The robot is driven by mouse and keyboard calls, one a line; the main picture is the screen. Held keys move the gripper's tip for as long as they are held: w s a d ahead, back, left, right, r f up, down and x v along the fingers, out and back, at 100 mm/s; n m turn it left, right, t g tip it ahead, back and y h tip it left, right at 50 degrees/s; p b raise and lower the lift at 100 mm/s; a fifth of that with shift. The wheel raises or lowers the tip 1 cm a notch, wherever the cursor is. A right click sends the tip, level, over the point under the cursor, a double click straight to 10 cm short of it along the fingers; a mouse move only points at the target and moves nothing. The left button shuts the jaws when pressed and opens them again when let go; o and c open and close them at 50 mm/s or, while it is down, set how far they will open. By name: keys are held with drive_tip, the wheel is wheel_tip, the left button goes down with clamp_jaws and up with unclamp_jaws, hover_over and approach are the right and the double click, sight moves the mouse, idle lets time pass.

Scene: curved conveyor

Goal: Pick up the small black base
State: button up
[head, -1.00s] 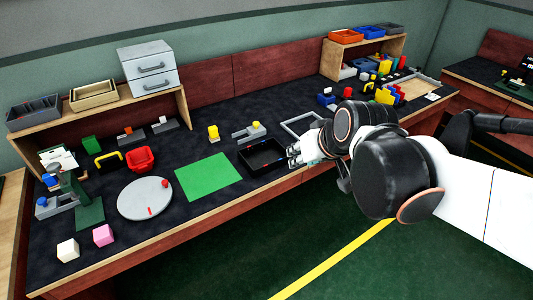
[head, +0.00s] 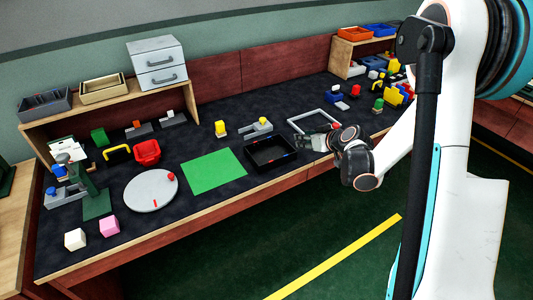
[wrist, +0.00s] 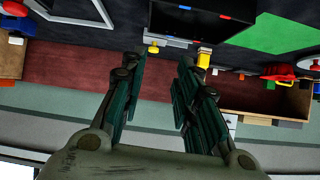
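I cannot single out a small black base with certainty. The clearest black piece is a shallow open tray (head: 270,163) with red and blue marks on its rim, at the front edge of the bench. It shows upside down at the top of the wrist view (wrist: 178,36). My gripper (head: 304,143) is just right of this tray, near the grey frame (head: 292,123). In the wrist view my gripper's two dark green fingers (wrist: 158,72) stand apart with nothing between them. The undersides of the distant small parts are too small to tell.
A grey fixture with a yellow knob (head: 257,128) and a yellow block (head: 220,129) stand behind the tray. A green mat (head: 214,170) and a grey disc (head: 150,190) lie to its left. Several coloured parts crowd the right end, partly hidden by my arm.

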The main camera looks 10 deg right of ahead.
wheel_tip(320, 180, down, 6)
drive_tip(key=w+d, duration=0.2)
drive_tip(key=shift+n+t, duration=0.4)
drive_tip(key=b+x, duration=0.4)
drive_tip(key=x, duration=0.9)
drive_tip(key=shift+w+a+f+b, duration=0.1)
drive_tip(key=shift+w+b, duration=0.1)
drive_tip(key=shift+b, duration=0.2)
clamp_jaws()
